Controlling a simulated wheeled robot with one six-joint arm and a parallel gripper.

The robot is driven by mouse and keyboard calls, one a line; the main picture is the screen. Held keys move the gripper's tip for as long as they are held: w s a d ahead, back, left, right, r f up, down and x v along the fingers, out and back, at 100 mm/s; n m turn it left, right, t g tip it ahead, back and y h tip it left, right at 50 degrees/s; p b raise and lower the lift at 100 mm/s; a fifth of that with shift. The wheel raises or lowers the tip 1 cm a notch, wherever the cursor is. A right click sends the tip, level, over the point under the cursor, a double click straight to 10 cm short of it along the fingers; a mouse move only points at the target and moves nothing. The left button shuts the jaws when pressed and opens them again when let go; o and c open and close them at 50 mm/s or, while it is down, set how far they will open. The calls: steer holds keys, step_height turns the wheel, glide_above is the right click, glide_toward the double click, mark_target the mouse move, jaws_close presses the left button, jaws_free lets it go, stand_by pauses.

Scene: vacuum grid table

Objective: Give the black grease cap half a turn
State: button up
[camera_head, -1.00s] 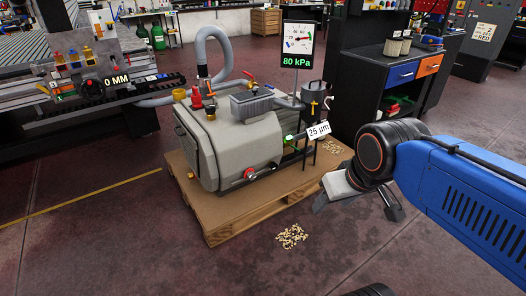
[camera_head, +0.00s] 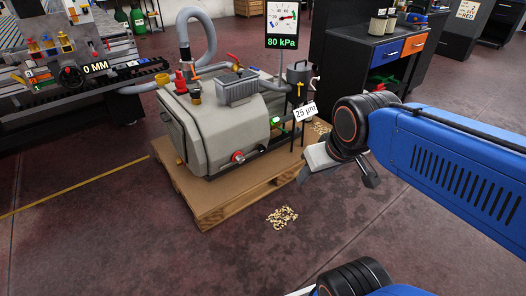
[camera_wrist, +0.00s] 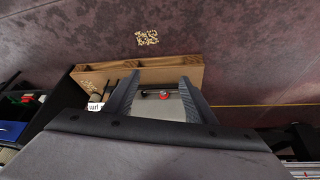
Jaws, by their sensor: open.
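I cannot pick out a black grease cap with certainty. A grey vacuum pump (camera_head: 225,135) stands on a wooden pallet (camera_head: 215,212) in the middle of the head view. It has a red cap (camera_head: 181,80), a brass fitting (camera_head: 194,92) and a red knob (camera_head: 237,157) on its side. My gripper (camera_head: 338,176) is open and empty, to the right of the pump and apart from it. In the wrist view my open fingers (camera_wrist: 161,84) frame the pump and a red knob (camera_wrist: 164,95) beyond them.
The grid table machine (camera_head: 90,88) with a black round knob (camera_head: 71,76) and a "0 MM" sign stands at left. A gauge display (camera_head: 281,24) reads 80 kPa. A black cabinet (camera_head: 372,72) stands behind my arm. Pellets (camera_head: 282,217) lie on open floor in front.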

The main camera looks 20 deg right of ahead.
mark_target(263, 150)
steer(key=w+d+f+n+t, duration=0.2)
steer(key=w+f, duration=0.2)
steer(key=w, duration=0.7)
steer(key=w+d+f+n+t, duration=0.1)
steer(key=w+f, duration=0.3)
steer(key=w, duration=0.6)
steer(key=w+d+f+n+t, duration=0.2)
steer(key=w+f, duration=0.2)
steer(key=w, duration=0.7)
steer(key=w+d+f+n+t+y, duration=0.15)
steer(key=w+f, duration=0.35)
steer(key=f, duration=0.7)
steer(key=w+f+n+t+h, duration=0.1)
steer(key=w+f+n+t, duration=0.3)
steer(key=f, duration=0.7)
steer(key=shift+m+g+y, duration=0.25)
steer(key=shift+m+g, duration=0.1)
steer(key=x, duration=1.8)
steer(key=shift+w+d, duration=0.15)
steer(key=shift+d, duration=0.1)
steer(key=c, duration=1)
